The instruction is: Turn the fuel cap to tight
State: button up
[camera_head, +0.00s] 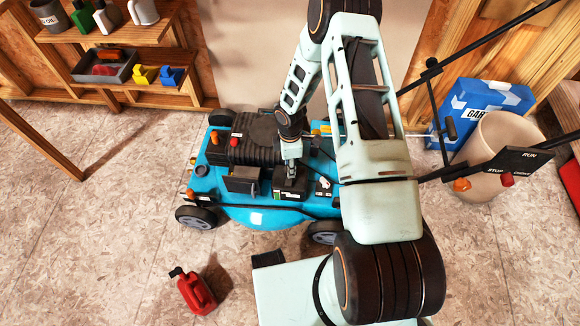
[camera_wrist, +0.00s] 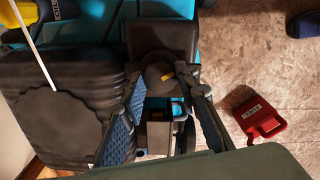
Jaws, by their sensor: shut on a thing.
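In the head view my gripper (camera_head: 291,168) reaches down onto the teal mower (camera_head: 258,217), right of the black engine cover (camera_head: 255,140). The cap is hidden there by my gripper. I cannot read any tight or loose marking around the cap.
The mower's handle with a stop/run panel (camera_head: 513,162), a beige bin (camera_head: 490,160) and a blue bag (camera_head: 480,105) are at right. Shelves (camera_head: 135,60) stand at back left.

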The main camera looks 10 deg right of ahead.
jog(key=m+b, duration=0.1)
jog(key=m, duration=0.5)
dwell(0.7)
jog(key=o, duration=1.2)
jog(key=shift+c, duration=0.2)
notch_tip(320, 180, up, 12)
